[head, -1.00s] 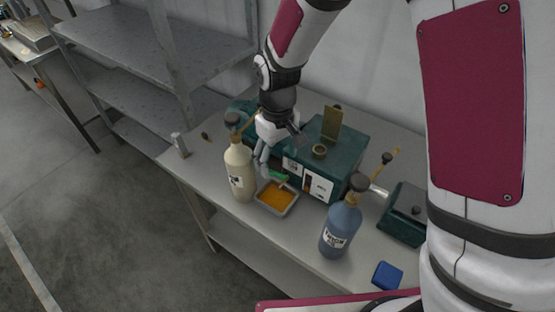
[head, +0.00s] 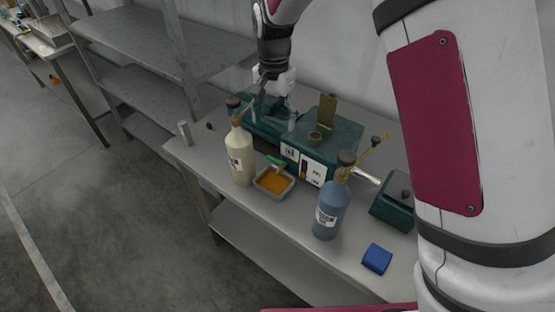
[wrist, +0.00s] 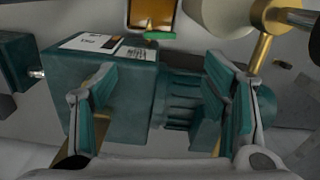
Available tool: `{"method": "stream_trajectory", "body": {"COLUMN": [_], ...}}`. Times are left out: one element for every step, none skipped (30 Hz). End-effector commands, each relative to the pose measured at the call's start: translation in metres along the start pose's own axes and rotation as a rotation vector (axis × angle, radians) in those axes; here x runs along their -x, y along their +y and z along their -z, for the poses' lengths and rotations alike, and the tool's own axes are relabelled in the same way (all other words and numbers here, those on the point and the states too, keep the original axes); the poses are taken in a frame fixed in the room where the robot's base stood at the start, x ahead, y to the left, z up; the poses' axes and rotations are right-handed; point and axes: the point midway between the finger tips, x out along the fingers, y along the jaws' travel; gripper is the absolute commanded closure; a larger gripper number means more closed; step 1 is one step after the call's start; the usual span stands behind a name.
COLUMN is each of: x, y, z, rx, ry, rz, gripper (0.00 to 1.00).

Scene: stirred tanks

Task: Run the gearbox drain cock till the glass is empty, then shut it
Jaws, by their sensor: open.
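The teal gearbox (head: 335,133) stands on the bench; its top and labelled face also show in the wrist view (wrist: 75,85). A small sight glass (head: 304,170) sits on its front face, too small to read a level. The drain cock's green handle (head: 275,160) is low at the front, and in the wrist view (wrist: 160,35) it lies crosswise to a short brass spout. No stream is discernible. A grey tray (head: 270,197) with orange oil (head: 273,183) is below. My gripper (head: 277,113) is open and empty above the teal housing, apart from the cock.
A cream bottle (head: 239,160) stands left of the tray and a blue bottle (head: 330,210) to its right, both with brass spouts. A blue block (head: 377,259) lies near the front edge. A smaller teal box (head: 394,208) is at right.

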Motion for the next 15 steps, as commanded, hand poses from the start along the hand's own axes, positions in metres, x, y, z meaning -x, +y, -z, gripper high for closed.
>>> {"method": "stream_trajectory", "body": {"x": [-0.002, -0.004, -0.007, -0.01, -0.013, -0.019, -0.025, -0.03, -0.037, -0.043, -0.049, -0.058, -0.063, -0.07, -0.077], "y": [0.0, 0.0, 0.0, 0.0, 0.001, 0.001, 0.001, 0.001, 0.001, 0.001, 0.001, 0.002, 0.001, 0.001, 0.001], "z": [0.0, 0.0, 0.0, 0.0, -0.001, -0.001, -0.001, -0.001, -0.001, -0.001, -0.001, -0.002, -0.002, -0.002, -0.002], "rx": [-0.008, -0.011, -0.012, -0.012, -0.012, -0.012, -0.012, -0.012, -0.012, -0.011, -0.011, -0.011, -0.01, -0.01, -0.01], "ry": [-0.001, -0.002, -0.003, -0.003, -0.003, -0.003, -0.004, -0.004, -0.004, -0.004, -0.004, -0.005, -0.004, -0.005, -0.004], "rz": [-0.002, -0.002, -0.003, -0.004, -0.004, -0.004, -0.005, -0.005, -0.005, -0.005, -0.004, -0.005, -0.004, -0.005, -0.004], "gripper": [0.32, 0.32, 0.32, 0.32, 0.32, 0.32, 0.32, 0.32, 0.32, 0.32, 0.32, 0.32, 0.32, 0.32, 0.32]}}
